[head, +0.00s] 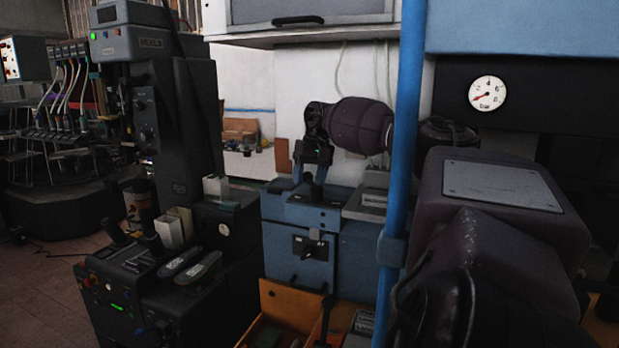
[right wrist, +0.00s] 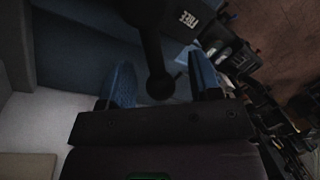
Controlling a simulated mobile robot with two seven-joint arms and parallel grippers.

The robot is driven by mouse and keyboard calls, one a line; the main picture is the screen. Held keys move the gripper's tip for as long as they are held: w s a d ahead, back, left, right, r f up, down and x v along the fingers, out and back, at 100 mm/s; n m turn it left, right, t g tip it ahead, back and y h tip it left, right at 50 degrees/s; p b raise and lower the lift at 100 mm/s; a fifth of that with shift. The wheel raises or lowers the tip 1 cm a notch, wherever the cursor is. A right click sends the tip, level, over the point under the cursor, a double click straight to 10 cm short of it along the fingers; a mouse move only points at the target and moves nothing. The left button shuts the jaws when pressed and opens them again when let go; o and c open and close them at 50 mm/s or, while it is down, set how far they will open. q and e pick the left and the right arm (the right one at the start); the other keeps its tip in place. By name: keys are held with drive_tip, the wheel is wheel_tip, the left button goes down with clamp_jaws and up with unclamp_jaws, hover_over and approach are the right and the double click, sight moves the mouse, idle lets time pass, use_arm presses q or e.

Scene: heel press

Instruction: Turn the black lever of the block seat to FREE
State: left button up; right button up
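The blue block seat (head: 300,213) stands in the middle of the head view. Its black lever (head: 313,188) rises from the top. In the right wrist view the lever's round knob (right wrist: 160,85) lies between the fingers, with a gap on either side. Contact with the lever is not visible. My left gripper is out of view.
A blue upright pole (head: 404,150) stands right of the block seat. A second black handle (head: 308,246) sits on the seat's front face. A dark machine (head: 130,280) stands to the left, and an orange tray (head: 285,305) lies below in front.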

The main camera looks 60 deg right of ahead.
sight(309, 177)
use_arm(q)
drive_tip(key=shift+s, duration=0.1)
use_arm(e)
drive_tip(key=shift+r, duration=0.15)
drive_tip(key=shift+s+d+r+p, duration=0.15)
drive_tip(key=shift+r+p, duration=0.7)
drive_tip(key=shift+r, duration=0.05)
drive_tip(key=r+p, duration=0.2)
drive_tip(key=shift+s+d+r, duration=0.2)
drive_tip(key=shift+r, duration=0.2)
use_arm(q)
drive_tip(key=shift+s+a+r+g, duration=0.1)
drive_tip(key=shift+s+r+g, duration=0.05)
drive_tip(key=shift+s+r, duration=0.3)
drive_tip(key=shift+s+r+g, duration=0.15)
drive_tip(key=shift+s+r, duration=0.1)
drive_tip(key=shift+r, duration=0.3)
use_arm(e)
drive_tip(key=shift+s+d+r, duration=0.1)
drive_tip(key=shift+r, duration=0.55)
drive_tip(key=shift+s+d+r, duration=0.1)
drive_tip(key=shift+r, duration=0.5)
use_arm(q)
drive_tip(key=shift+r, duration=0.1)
use_arm(e)
drive_tip(key=shift+f, duration=0.1)
